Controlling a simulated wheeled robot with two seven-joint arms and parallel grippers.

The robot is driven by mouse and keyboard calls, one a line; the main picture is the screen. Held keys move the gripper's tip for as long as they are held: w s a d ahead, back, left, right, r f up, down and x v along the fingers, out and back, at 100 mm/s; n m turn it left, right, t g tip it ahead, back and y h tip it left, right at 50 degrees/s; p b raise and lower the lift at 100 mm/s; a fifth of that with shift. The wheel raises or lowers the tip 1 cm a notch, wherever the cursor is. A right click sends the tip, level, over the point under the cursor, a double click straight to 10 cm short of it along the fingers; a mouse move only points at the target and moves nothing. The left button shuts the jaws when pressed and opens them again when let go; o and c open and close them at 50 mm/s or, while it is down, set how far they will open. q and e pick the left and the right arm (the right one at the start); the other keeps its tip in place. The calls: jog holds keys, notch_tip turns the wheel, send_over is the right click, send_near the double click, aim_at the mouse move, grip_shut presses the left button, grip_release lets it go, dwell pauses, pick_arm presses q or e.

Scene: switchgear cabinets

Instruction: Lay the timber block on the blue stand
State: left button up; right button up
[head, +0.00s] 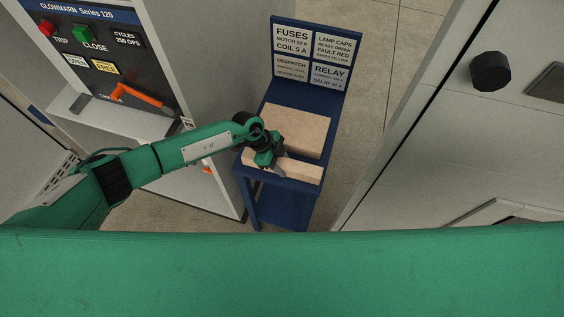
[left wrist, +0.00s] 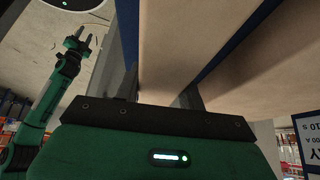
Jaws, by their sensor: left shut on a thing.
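The blue stand (head: 277,190) is in the middle of the head view, with a labelled backboard. My left gripper (head: 273,167) reaches over its front part from the left, shut on the pale timber block (head: 305,170). In the left wrist view the timber block (left wrist: 185,45) runs between the fingers of the left gripper (left wrist: 165,92). The block lies across the stand's front. I cannot tell whether it touches the top or hangs just above. My right gripper (left wrist: 84,36) shows only in the left wrist view, with its fingers apart and empty.
A larger tan block (head: 298,130) lies on the stand just behind the timber block. A switchgear panel (head: 95,50) with buttons and an orange handle is at the left. A grey cabinet (head: 470,140) with a black knob is at the right. Bare floor shows between.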

pick_arm(q)
jog(key=o, duration=1.1)
jog(key=shift+o, duration=0.9)
jog(key=shift+f, duration=0.1)
jog(key=p+v, duration=0.5)
jog(key=v, duration=0.1)
jog(key=shift+r+p, duration=0.2)
jog(key=shift+p, duration=0.2)
jog(key=shift+a+r+p, duration=0.35)
jog(key=shift+r+p, duration=0.15)
jog(key=shift+w, duration=0.1)
